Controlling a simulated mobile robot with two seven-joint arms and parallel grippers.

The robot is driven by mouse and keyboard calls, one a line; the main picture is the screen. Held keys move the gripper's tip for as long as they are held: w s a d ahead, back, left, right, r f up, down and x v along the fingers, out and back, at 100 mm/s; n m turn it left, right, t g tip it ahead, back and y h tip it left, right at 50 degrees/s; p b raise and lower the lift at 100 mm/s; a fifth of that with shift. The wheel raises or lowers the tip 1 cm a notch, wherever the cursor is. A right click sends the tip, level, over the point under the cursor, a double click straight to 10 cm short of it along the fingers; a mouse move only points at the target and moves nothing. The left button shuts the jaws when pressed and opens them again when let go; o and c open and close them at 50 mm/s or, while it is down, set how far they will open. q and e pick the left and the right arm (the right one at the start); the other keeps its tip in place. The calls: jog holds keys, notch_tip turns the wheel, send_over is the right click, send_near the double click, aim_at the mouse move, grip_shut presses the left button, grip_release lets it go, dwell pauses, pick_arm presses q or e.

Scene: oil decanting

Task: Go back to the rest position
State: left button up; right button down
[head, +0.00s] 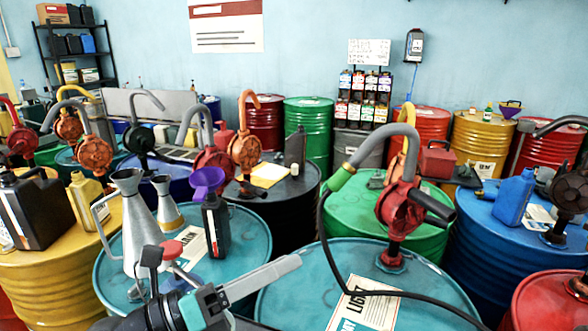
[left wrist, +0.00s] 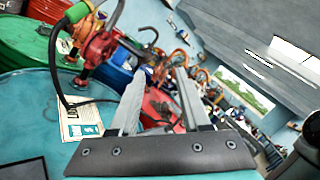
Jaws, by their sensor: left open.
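My left gripper (head: 292,266) reaches in from the bottom of the head view, low over the front teal drums, with its fingers pointing right. In the left wrist view its two grey fingers (left wrist: 160,78) stand apart with nothing between them. My right gripper is in neither view. A red hand pump (head: 402,208) with a grey hose and green-yellow nozzle stands on the front right teal drum (head: 300,285), beyond the fingertips. It also shows in the left wrist view (left wrist: 97,48). A labelled sheet (head: 365,306) lies on that drum.
On the front left teal drum (head: 112,270) stand a metal jug (head: 133,225) and a dark bottle (head: 216,228) under a purple funnel (head: 207,179). A thin black hose (head: 326,250) hangs from the nozzle and runs across the right drum. Drums with pumps crowd both sides.

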pick_arm(q)
jog(key=w+a+n+t+y, duration=0.5)
jog(key=a+n+t+y, duration=0.5)
jog(key=n, duration=0.9)
jog(key=s+a+f+n+g+y, duration=0.1)
jog(key=a+f+n+g+y, duration=0.1)
jog(key=a+f+n+y, duration=0.3)
jog(key=s+a+f+n+g+y, duration=0.1)
jog(key=s+f+n+g+y, duration=0.1)
jog(key=f+n+y, duration=0.35)
jog(key=s+d+f+n+g+h, duration=0.1)
jog(key=s+f+n+g+h, duration=0.1)
jog(key=s+f+n+g, duration=0.5)
jog(key=s+d+f+n+g+h, duration=0.2)
jog(key=s+f+g, duration=0.3)
jog(key=s+f, duration=0.65)
notch_tip(320, 180, down, 26)
jog(key=s+g+b, duration=0.1)
jog(key=s+b, duration=0.2)
jog(key=b, duration=0.2)
jog(key=s+a+f+m+g+b, duration=0.1)
jog(key=s+a+f+b, duration=0.2)
jog(key=s+f, duration=1.1)
notch_tip(320, 180, down, 3)
jog(key=shift+s+a+y+b, duration=0.15)
jog(key=shift+s+y+b, duration=0.3)
jog(key=shift+b, duration=0.1)
